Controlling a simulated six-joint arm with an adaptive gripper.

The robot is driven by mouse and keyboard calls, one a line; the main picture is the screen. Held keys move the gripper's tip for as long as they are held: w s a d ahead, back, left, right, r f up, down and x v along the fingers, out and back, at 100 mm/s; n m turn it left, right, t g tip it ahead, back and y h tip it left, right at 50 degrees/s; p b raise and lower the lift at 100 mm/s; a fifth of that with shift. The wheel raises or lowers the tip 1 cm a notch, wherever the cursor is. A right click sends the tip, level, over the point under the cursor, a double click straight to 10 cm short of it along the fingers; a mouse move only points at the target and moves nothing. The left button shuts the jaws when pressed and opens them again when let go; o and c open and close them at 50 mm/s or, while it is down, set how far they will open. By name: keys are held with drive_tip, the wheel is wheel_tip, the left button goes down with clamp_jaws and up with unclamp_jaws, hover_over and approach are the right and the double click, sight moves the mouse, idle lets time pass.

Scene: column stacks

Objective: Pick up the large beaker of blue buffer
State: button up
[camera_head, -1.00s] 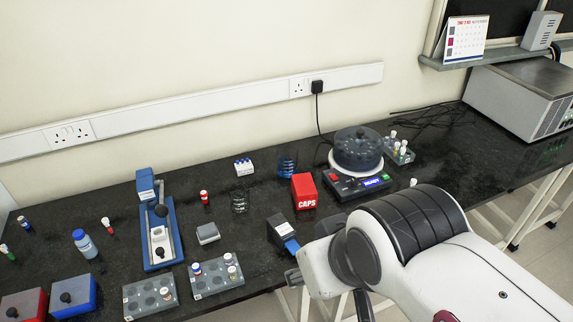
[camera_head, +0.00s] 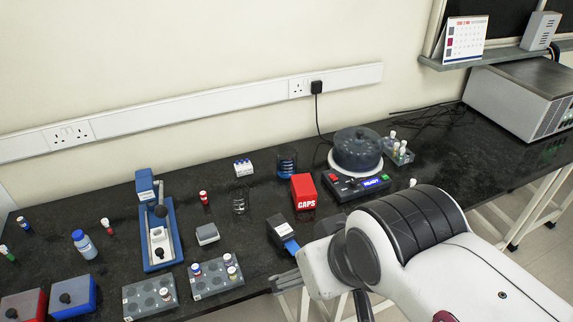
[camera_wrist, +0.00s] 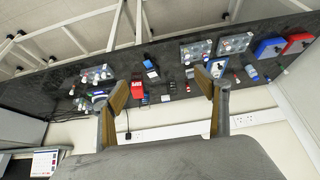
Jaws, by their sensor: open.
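The beaker of blue buffer (camera_head: 287,164) is a clear glass with blue liquid. It stands upright on the black bench at the back, just behind and left of the red CAPS box. A smaller clear glass (camera_head: 240,204) stands left of it, its contents hard to make out. My gripper (camera_wrist: 163,80) is open and empty, its two fingers spread wide in the wrist view. In the head view my gripper (camera_head: 286,281) is partly hidden by my arm, at the bench's front edge, well apart from the beaker. In the wrist view the bench glassware is too small to tell apart.
The red CAPS box (camera_head: 304,192) and a dark device with a blue front (camera_head: 281,231) stand between gripper and beaker. Tube racks (camera_head: 215,275) line the front.

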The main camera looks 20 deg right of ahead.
drive_tip(key=shift+w, duration=0.1)
drive_tip(key=w+a+r+t, duration=0.1)
drive_tip(key=w+r+t, duration=0.15)
drive_tip(key=w, duration=1.45)
drive_tip(key=m+t+h, duration=0.1)
drive_tip(key=t+h, duration=0.1)
drive_tip(key=t, duration=0.1)
hover_over(286, 159)
drive_tip(key=s+a, duration=0.7)
drive_tip(key=a, duration=0.2)
wheel_tip(286, 159, down, 9)
drive_tip(key=w+d+f+h, duration=0.2)
drive_tip(key=w+d+f, duration=0.1)
drive_tip(key=f, duration=0.3)
drive_tip(key=w+d+f+m+h, duration=0.1)
drive_tip(key=w+d+f, duration=0.2)
drive_tip(key=d+f, duration=0.2)
drive_tip(key=shift+w+d+f+h, duration=0.25)
drive_tip(key=shift+f+h, duration=0.15)
drive_tip(key=shift+f, duration=0.35)
drive_tip(key=shift+f, duration=0.1)
drive_tip(key=shift+f, duration=1.65)
drive_tip(key=shift+f, duration=0.1)
